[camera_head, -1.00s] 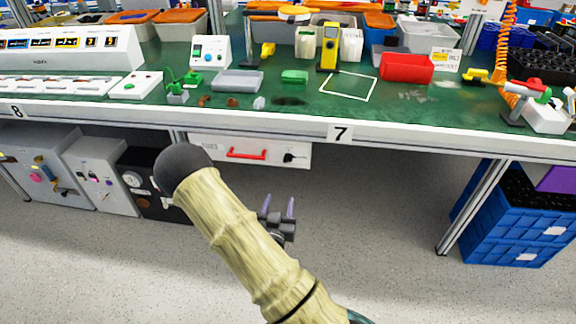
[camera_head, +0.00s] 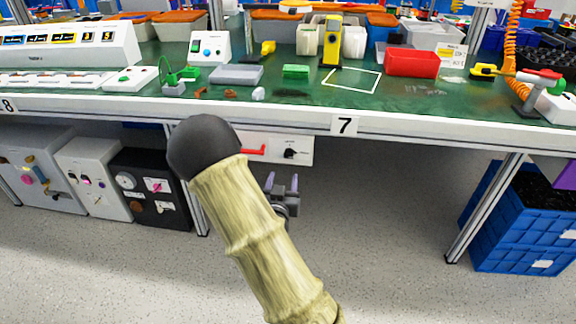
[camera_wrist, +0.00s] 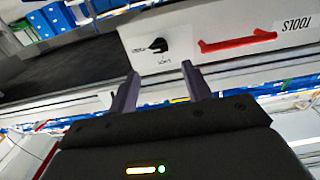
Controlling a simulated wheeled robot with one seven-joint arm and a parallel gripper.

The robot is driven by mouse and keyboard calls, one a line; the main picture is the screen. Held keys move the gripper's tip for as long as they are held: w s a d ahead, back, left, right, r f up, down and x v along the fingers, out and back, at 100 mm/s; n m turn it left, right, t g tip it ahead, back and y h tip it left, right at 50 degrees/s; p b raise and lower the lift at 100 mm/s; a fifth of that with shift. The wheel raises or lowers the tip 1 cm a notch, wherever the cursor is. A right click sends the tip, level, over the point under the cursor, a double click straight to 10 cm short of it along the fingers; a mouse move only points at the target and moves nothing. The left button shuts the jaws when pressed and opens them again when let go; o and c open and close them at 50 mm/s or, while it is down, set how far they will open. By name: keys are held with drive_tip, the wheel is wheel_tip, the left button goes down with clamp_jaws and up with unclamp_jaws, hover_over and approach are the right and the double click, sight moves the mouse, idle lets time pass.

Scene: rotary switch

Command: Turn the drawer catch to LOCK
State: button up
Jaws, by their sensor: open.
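The drawer catch (camera_head: 290,153) is a small black rotary knob on the white drawer front (camera_head: 304,146) under the bench. In the wrist view the catch (camera_wrist: 158,45) shows larger, with small printed labels beside and below it that are hard to read. The red drawer handle (camera_wrist: 238,41) is to its right there. My gripper (camera_head: 282,183) is open and empty, below and in front of the catch in the head view. In the wrist view the two fingers of my gripper (camera_wrist: 161,85) point toward the drawer, apart from the catch. My arm hides part of the drawer front.
The bench edge with label 7 (camera_head: 345,125) overhangs the drawer. Grey and black cabinets (camera_head: 150,185) stand at the left. Blue crates (camera_head: 520,220) stand at the right, beside a metal leg (camera_head: 485,210). The floor between is clear.

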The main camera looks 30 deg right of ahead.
sight(289, 157)
drive_tip(key=b+x, duration=0.1)
drive_tip(key=x, duration=0.9)
drive_tip(key=shift+d+b, duration=0.1)
drive_tip(key=shift+b, duration=0.3)
drive_tip(key=c, duration=1)
